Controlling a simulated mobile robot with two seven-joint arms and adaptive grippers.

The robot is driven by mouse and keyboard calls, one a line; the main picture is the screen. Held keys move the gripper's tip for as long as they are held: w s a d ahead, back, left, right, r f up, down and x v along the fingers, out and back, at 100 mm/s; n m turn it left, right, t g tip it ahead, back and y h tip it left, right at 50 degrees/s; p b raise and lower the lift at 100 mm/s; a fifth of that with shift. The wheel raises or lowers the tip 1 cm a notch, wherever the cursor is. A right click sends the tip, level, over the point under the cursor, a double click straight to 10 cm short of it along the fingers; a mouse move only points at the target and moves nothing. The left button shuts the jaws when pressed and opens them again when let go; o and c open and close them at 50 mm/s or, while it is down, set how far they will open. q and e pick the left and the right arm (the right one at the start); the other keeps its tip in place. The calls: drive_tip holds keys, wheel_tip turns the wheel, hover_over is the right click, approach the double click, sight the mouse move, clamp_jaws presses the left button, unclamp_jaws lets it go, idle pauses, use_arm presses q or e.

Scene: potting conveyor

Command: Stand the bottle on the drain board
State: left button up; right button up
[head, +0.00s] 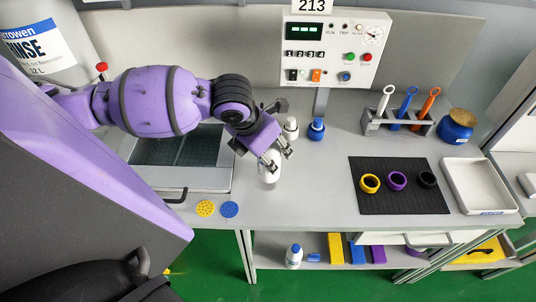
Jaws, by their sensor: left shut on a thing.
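My left gripper (269,157) comes in from the left and is shut on a white bottle (269,174). The bottle is roughly upright below the fingers, over the worktop just right of the sink-like basin. Its top is hidden by the fingers, and I cannot tell if its base touches the worktop. A grey-rimmed basin with a dark inside (165,152) lies to the left, partly hidden by my arm. A pale grey surface (190,178) is at its front; I cannot tell for sure which part is the drain board. My right gripper is not in view.
A white bottle with a grey cap (290,130) and a blue bottle (316,130) stand close behind the gripper. Yellow (205,208) and blue (229,209) discs lie at the front edge. A dark mat (400,203) with rings and a white tray (480,190) are right.

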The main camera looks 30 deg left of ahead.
use_arm(q)
drive_tip(key=shift+s+d+f, duration=0.2)
drive_tip(key=shift+s+f, duration=0.05)
drive_tip(key=shift+f, duration=0.2)
drive_tip(key=shift+s+d+f, duration=0.15)
drive_tip(key=shift+s+f, duration=0.1)
drive_tip(key=shift+f, duration=0.2)
clamp_jaws()
drive_tip(key=shift+w+a+f, duration=0.1)
drive_tip(key=shift+w+f, duration=0.05)
drive_tip(key=shift+w, duration=0.1)
drive_tip(key=o, duration=1.4)
unclamp_jaws()
drive_tip(key=shift+w+a+f, duration=0.1)
drive_tip(key=shift+o, duration=1.2)
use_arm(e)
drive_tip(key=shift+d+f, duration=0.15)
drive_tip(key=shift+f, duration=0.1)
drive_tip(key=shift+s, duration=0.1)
